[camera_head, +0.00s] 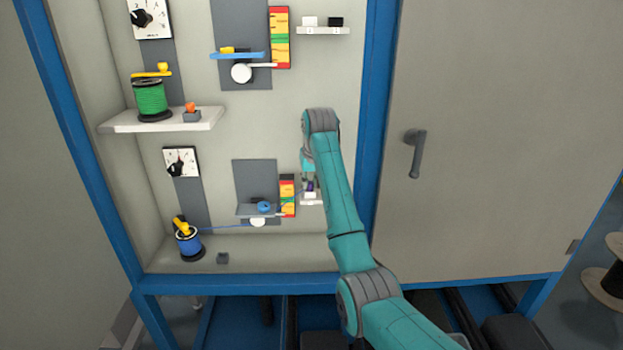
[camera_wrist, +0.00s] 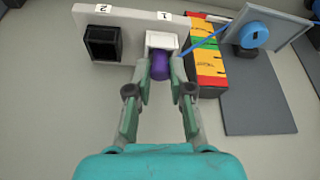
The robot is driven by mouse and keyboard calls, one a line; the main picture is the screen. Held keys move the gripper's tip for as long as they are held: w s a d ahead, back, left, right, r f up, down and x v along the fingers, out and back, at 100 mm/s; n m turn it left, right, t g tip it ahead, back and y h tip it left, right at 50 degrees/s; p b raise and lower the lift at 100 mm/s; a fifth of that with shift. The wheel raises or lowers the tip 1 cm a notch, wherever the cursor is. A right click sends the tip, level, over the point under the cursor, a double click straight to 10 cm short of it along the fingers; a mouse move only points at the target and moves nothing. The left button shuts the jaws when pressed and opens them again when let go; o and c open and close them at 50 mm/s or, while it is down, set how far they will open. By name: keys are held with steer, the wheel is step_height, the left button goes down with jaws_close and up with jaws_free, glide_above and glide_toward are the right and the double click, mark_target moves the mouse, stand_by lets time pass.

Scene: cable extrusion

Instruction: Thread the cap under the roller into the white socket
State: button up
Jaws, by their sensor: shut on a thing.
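My gripper (camera_wrist: 160,66) is shut on the purple cap (camera_wrist: 160,72), low in front of the white socket (camera_wrist: 162,41) marked 1. In the wrist view the cap's far end meets the socket's mouth; how deep it sits is hidden. In the head view the gripper (camera_head: 309,184) is at the lower socket shelf. The blue cable (camera_wrist: 204,37) runs from near the socket towards the roller. In the head view the cable (camera_head: 220,227) runs from the blue spool (camera_head: 188,243) to the white roller (camera_head: 258,222), then up towards the gripper.
A black socket (camera_wrist: 102,44) marked 2 sits beside the white one. A striped red, yellow and green block (camera_wrist: 206,66) stands close to the gripper. A grey plate (camera_head: 250,211) with a blue disc (camera_head: 263,207) is near the roller. A green spool (camera_head: 150,99) stands on the upper shelf.

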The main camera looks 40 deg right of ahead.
steer(key=shift+f, duration=0.25)
stand_by(0.4)
steer(key=o, duration=0.9)
steer(key=v, duration=0.7)
steer(key=shift+r, duration=0.15)
steer(key=o, duration=1)
steer(key=shift+c, duration=0.2)
